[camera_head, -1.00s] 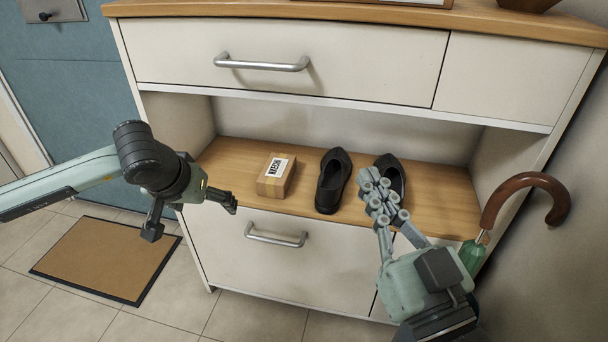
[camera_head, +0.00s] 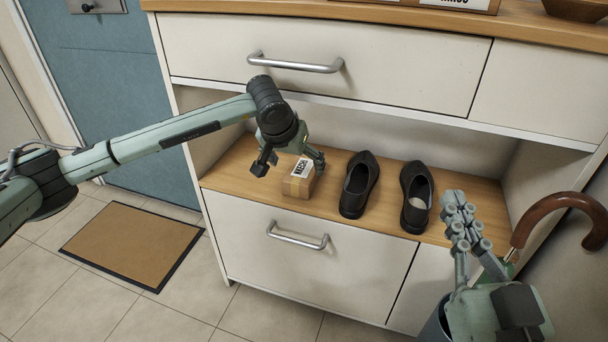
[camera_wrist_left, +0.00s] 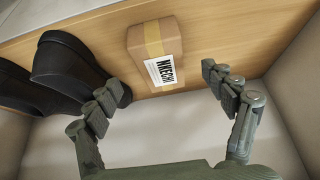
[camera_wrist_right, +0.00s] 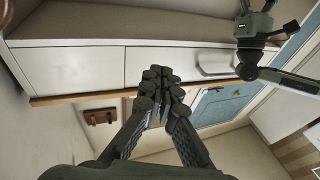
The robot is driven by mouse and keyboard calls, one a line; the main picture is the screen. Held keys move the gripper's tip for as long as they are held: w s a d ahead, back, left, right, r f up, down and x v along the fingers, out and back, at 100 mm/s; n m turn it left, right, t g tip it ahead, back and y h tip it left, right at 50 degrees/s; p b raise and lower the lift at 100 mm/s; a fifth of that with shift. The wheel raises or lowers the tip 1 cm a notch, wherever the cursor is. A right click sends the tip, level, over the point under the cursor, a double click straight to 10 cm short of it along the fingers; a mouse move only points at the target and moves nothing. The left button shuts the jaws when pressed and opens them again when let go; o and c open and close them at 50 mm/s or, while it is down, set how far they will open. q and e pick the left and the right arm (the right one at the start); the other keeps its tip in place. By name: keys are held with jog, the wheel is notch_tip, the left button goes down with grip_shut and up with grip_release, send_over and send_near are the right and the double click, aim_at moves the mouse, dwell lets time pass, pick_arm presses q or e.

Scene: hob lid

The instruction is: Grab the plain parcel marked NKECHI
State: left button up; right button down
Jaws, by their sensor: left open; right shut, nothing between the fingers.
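The parcel (camera_head: 297,187) is a small brown box with a tape strip and a white label. It lies on the wooden shelf of the cabinet, left of the shoes. In the left wrist view the label on the parcel (camera_wrist_left: 155,55) reads NKECHI. My left gripper (camera_head: 291,167) is open just at the parcel, partly covering it in the head view. In the left wrist view its fingers (camera_wrist_left: 168,87) are spread to either side, short of the box, with nothing between them. My right gripper (camera_head: 460,203) is shut and empty, right of the shoes; its closed fingers also show in the right wrist view (camera_wrist_right: 163,75).
Two black shoes (camera_head: 359,185) (camera_head: 416,198) stand on the shelf (camera_head: 236,178) right of the parcel. An umbrella's curved brown handle (camera_head: 560,204) rises at the far right. A drawer handle (camera_head: 296,64) sticks out above. A doormat (camera_head: 132,243) lies on the floor.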

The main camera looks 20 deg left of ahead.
aim_at(302, 169)
pick_arm(q)
jog(key=shift+w, duration=0.6)
jog(key=x, duration=0.4)
jog(key=shift+w+f+b, duration=0.1)
jog(key=shift+w+b, duration=0.2)
jog(key=shift+w, duration=0.05)
jog(key=shift+w+f, duration=0.2)
jog(key=shift+f, duration=0.15)
pick_arm(e)
jog(key=r, duration=0.1)
jog(key=t, duration=0.1)
jog(key=s+r+y, duration=0.1)
jog(key=shift+a+r, duration=0.3)
jog(key=shift+r, duration=0.05)
pick_arm(q)
jog(key=shift+f+b, duration=0.25)
jog(key=shift+b, duration=0.05)
pick_arm(e)
jog(key=shift+f, duration=0.35)
pick_arm(q)
jog(key=c, duration=1.4)
